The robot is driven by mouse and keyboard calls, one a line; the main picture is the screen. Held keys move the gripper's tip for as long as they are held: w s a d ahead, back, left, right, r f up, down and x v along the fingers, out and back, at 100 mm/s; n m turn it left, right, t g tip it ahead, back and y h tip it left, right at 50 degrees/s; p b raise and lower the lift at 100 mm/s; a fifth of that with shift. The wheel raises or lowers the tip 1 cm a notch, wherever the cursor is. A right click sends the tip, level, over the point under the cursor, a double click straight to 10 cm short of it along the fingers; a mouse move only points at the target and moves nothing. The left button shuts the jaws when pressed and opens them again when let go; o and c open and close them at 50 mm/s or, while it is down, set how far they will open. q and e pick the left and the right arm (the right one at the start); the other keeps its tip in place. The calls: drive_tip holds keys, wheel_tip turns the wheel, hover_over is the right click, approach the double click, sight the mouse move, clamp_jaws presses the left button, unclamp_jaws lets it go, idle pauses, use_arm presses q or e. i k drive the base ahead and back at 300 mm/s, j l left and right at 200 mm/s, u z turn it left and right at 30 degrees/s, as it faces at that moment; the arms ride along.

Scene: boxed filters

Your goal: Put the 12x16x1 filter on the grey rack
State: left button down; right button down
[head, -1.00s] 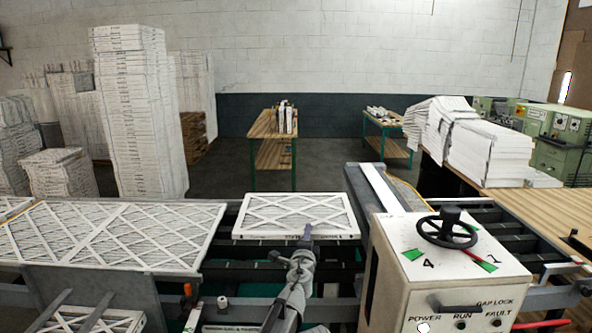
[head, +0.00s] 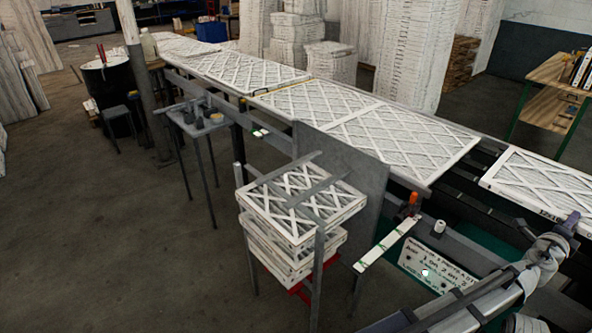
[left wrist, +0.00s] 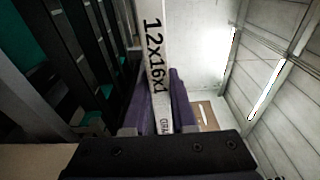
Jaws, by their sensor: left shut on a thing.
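The 12x16x1 filter (head: 530,180) is a white framed panel with a diagonal lattice, lying flat at the right edge of the head view. Its printed edge reads "12x16x1" in the left wrist view (left wrist: 154,50). My left gripper (head: 571,222) is shut on its near edge; its purple fingers (left wrist: 160,105) stand on both sides of the edge. The grey rack (head: 318,282) stands left of the conveyor with several lattice filters stacked on it, the top one (head: 285,205) under grey bars. My right gripper is not in view.
A grey upright panel (head: 350,180) stands between the rack and the conveyor filters (head: 400,140). A white strip (head: 385,243) and a sign plate (head: 440,265) are near the rack's right side. A small grey table (head: 197,122) is behind left. Floor left of the rack is clear.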

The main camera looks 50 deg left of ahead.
sight(271, 175)
drive_tip(key=k+j, duration=0.15)
drive_tip(key=j, duration=0.35)
drive_tip(key=k+j+z, duration=0.15)
drive_tip(key=j, duration=0.3)
drive_tip(key=k+j, duration=0.25)
drive_tip(key=j, duration=0.25)
drive_tip(key=k+j+z, duration=0.1)
drive_tip(key=j, duration=0.35)
drive_tip(key=k+j+z, duration=0.1)
drive_tip(key=k+j, duration=0.2)
drive_tip(key=j, duration=0.15)
drive_tip(key=k+j, duration=0.2)
drive_tip(key=j, duration=0.25)
drive_tip(key=k+j+z, duration=0.1)
drive_tip(key=k+j, duration=0.15)
drive_tip(key=j, duration=0.15)
drive_tip(key=k+j+z, duration=0.1)
drive_tip(key=k+j, duration=0.15)
drive_tip(key=j, duration=0.2)
